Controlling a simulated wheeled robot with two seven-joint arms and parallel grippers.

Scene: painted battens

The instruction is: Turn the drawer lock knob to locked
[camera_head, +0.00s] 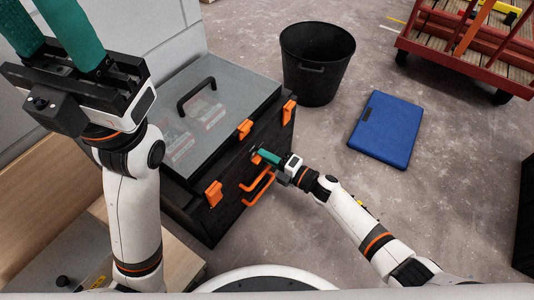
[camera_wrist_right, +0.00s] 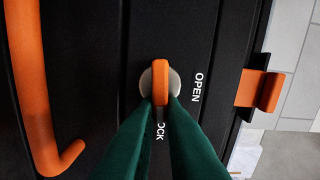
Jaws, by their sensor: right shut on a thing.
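The drawer lock knob (camera_wrist_right: 160,82) is an orange bar on a round grey base in the black front of the toolbox (camera_head: 225,205). In the right wrist view its bar runs up and down, its lower end towards the partly hidden LOCK label (camera_wrist_right: 160,131). The OPEN label (camera_wrist_right: 197,87) is to its right. My right gripper (camera_head: 264,155) has its green fingers shut on the knob, which shows as a small orange bit (camera_head: 256,159) in the head view. My left gripper (camera_head: 50,25) is raised at the upper left, its fingers apart and empty, tips cut off.
An orange drawer handle (camera_wrist_right: 32,90) lies left of the knob and an orange latch (camera_wrist_right: 258,90) right of it. A black bucket (camera_head: 317,65), a blue case (camera_head: 386,129) and a red cart (camera_head: 465,55) stand beyond. The floor between is clear.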

